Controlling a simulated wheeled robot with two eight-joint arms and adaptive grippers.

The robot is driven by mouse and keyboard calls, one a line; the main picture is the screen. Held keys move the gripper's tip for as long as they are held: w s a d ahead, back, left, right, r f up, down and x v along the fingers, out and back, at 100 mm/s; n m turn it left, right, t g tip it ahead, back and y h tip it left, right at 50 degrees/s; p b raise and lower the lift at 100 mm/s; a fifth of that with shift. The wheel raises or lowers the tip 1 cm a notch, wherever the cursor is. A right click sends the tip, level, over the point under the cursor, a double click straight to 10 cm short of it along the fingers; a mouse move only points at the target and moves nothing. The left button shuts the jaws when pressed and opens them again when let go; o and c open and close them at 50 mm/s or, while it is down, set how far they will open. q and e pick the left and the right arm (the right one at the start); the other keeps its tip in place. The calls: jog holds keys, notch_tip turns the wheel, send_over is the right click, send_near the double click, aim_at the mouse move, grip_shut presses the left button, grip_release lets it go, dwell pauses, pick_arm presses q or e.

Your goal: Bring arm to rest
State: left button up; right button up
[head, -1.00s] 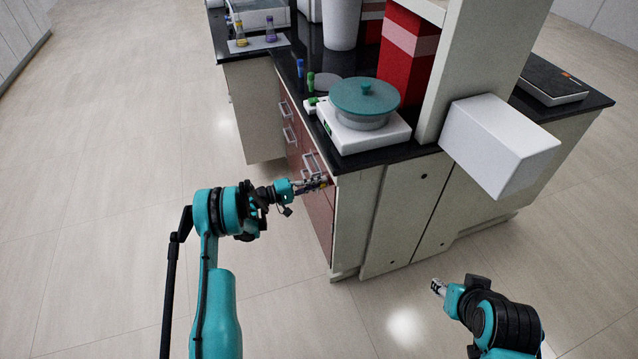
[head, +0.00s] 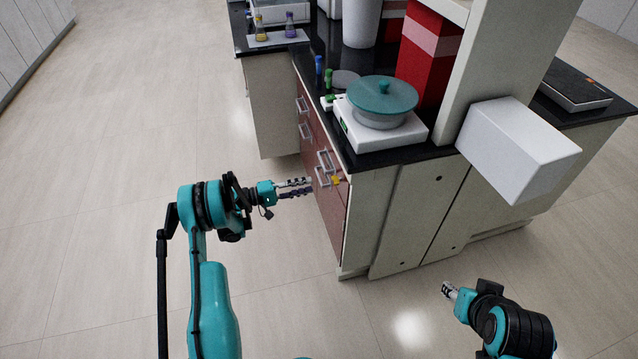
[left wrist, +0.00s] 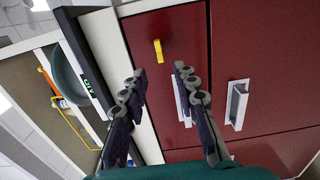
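My left gripper (head: 296,187) is at the middle of the head view, in front of the red drawers of the bench. In the left wrist view its two fingers (left wrist: 160,85) are apart with nothing between them. A yellow piece (left wrist: 158,51) shows on the red front beyond the fingertips; it also shows in the head view (head: 337,180). My right gripper (head: 449,289) is low at the right, over open floor. It is too small there to tell whether its fingers are apart.
The bench has red drawers (head: 329,199) with metal handles. On its black top stand a white device (head: 370,137) with a teal-lidded bowl (head: 382,98), and several small bottles. A white box (head: 518,150) juts out at the right. The floor (head: 110,180) at the left is clear.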

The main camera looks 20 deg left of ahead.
pick_arm(q)
jog(key=shift+v, duration=0.9)
jog(key=w+d+r+g+y, duration=0.15)
jog(key=d+r+y, duration=0.25)
jog(key=d+r, duration=0.45)
jog(key=s+d+r+m+g+y, duration=0.2)
jog(key=s+d+r+y, duration=0.15)
jog(key=s+r, duration=0.45)
jog(key=s+r+m+y, duration=0.2)
jog(key=s+m+y, duration=0.3)
jog(key=s, duration=1.9)
jog(key=shift+s+d+t+y, duration=0.25)
jog(key=shift+t+y, duration=0.1)
jog(key=shift+y, duration=0.9)
